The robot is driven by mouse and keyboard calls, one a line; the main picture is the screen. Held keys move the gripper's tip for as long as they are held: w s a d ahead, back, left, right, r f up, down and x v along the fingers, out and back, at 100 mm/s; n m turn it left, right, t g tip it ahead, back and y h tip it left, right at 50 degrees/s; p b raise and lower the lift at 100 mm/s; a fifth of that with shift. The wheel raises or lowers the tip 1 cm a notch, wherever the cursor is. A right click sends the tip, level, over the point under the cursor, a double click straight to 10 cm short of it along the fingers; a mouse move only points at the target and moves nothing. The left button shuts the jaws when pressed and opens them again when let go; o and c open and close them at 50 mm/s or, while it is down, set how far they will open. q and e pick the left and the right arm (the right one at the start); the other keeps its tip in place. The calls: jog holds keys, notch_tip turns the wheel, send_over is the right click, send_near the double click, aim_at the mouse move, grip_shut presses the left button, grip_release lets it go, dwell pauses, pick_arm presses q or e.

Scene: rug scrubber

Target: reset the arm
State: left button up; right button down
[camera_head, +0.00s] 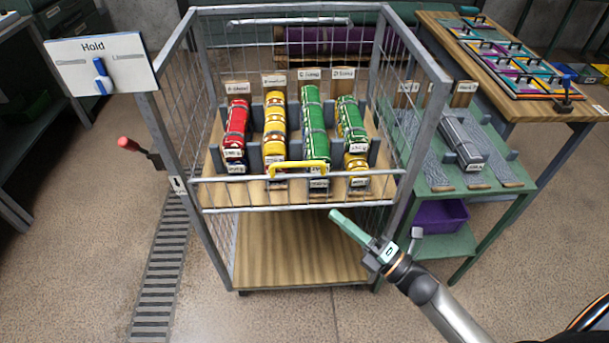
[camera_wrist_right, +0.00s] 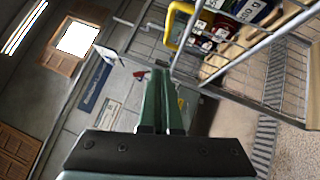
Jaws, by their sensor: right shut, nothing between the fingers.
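My right gripper (camera_head: 345,226) comes in from the lower right in the head view. Its green fingers are in front of the wire cage cart (camera_head: 215,197), just below the cart's front rail. In the right wrist view the fingers of my right gripper (camera_wrist_right: 161,95) lie together, with nothing between them. The yellow handle (camera_head: 298,166) on the cart's front rail is above the fingertips and looks apart from them. My left gripper is not in view.
The cart holds red, yellow and green rolls (camera_head: 314,125) in slots. A "Hold" sign with a blue lever (camera_head: 102,75) is at left. The floor (camera_head: 80,250) at left is clear.

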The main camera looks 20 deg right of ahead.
jog(key=s+a+f+m+g+h+p, duration=0.2)
jog(key=s+f+m+g+h, duration=0.2)
jog(key=m, duration=0.8)
jog(key=s+a+f+m+g+h+p, duration=0.2)
jog(key=s+f+m, duration=0.5)
jog(key=m, duration=0.5)
jog(key=s+g+h+p, duration=0.1)
jog(key=s+g, duration=0.1)
jog(key=shift+s+a+f+m+g+h, duration=0.3)
jog(key=shift+s+a+f+h, duration=0.05)
jog(key=shift+h, duration=0.05)
